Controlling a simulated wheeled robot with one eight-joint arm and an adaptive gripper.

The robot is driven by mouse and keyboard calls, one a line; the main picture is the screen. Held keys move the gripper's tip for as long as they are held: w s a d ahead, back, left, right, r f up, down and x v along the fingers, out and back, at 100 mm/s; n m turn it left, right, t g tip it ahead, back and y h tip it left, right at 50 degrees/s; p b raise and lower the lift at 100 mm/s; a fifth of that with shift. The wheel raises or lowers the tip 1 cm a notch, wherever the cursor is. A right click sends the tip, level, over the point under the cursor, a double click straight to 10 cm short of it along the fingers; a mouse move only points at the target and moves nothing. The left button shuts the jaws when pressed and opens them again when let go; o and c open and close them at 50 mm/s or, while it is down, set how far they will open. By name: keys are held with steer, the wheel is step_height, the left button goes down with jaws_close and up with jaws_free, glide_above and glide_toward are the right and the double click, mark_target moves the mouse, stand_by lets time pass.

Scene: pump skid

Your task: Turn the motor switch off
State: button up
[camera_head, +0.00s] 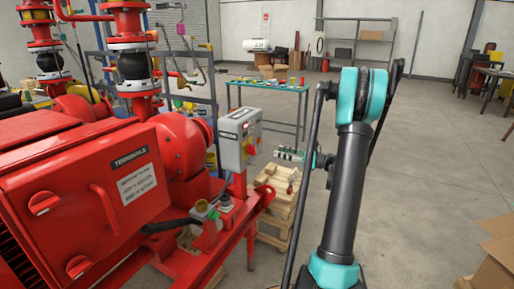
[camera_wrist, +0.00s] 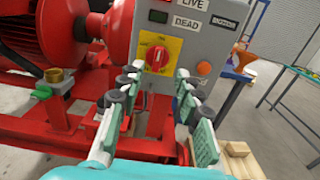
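The motor switch is a red rotary knob (camera_wrist: 157,56) on a yellow plate (camera_wrist: 171,43), on the front of a grey box (camera_wrist: 205,45). Its handle looks about upright, but its exact setting is hard to read. Labels above read LIVE and DEAD. The grey box (camera_head: 239,137) also shows in the head view, with the switch (camera_head: 251,147) seen edge-on. My gripper (camera_head: 281,153) is to the right of the box, facing its front. In the wrist view my gripper (camera_wrist: 159,78) is open and empty, its fingertips apart just below and in front of the knob.
An orange round lamp or button (camera_wrist: 204,68) is right of the switch. A red terminals box (camera_head: 100,190) with red handles and the red skid frame (camera_head: 225,230) lie left. A wooden pallet stack (camera_head: 278,190) stands below my gripper. Open floor (camera_head: 430,170) lies to the right.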

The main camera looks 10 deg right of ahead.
mark_target(255, 146)
steer(key=x, duration=1.2)
steer(key=shift+w+a, duration=0.1)
steer(key=shift+a, duration=0.1)
jaws_close()
